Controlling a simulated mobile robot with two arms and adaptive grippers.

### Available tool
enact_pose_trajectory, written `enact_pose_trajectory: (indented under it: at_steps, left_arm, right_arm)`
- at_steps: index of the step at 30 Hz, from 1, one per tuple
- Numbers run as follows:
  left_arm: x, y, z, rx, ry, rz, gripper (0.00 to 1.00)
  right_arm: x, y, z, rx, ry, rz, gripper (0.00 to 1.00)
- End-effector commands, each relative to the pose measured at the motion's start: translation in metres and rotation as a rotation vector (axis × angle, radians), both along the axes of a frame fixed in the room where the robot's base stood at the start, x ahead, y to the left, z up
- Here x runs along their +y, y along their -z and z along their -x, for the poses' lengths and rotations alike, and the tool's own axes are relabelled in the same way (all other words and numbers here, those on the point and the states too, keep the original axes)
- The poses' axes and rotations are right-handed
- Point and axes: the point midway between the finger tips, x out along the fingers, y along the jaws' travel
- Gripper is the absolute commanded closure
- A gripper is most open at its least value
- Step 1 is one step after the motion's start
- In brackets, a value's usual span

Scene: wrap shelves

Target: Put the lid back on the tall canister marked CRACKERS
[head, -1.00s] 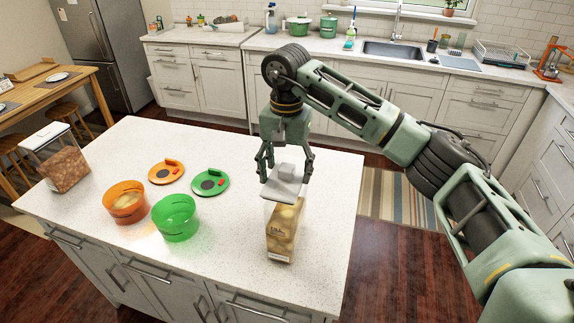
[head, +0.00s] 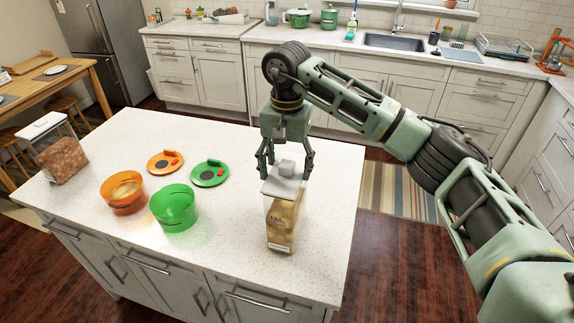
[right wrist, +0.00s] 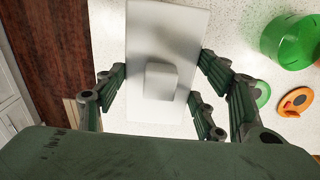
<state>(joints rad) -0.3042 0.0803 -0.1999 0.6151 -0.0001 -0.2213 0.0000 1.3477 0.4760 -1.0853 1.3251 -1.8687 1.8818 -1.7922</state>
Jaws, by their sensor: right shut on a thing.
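The tall clear canister (head: 281,224) with printed lettering stands upright near the right side of the white island, with tan contents inside. Its pale grey lid (head: 284,187), with a block-shaped knob, is at the canister's mouth and looks about level. I cannot tell whether it is fully seated. My right gripper (head: 286,174) points straight down over it and is shut on the lid. In the right wrist view the lid (right wrist: 160,112) lies between the fingers with its knob in the middle, and it hides the canister below. My left gripper is not in view.
On the island (head: 225,240) stand an orange bowl (head: 124,203) and a green bowl (head: 174,212), with an orange lid (head: 165,161) and a green lid (head: 210,174) behind them. Another clear canister (head: 61,159) stands at the far left. The island's right edge is near the tall canister.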

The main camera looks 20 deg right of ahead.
Motion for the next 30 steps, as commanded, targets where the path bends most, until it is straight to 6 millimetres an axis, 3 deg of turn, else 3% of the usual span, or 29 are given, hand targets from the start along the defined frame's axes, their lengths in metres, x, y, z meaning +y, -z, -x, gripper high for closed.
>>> enact_pose_trajectory:
  at_steps: [7,30]
  left_arm:
    - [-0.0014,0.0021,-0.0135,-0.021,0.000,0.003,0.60]
    - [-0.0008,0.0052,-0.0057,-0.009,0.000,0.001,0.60]
  right_arm:
    - [0.0000,0.0012,0.0000,-0.001,0.000,0.000,0.64]
    - [0.0003,0.0013,0.0006,0.000,0.000,0.000,0.64]
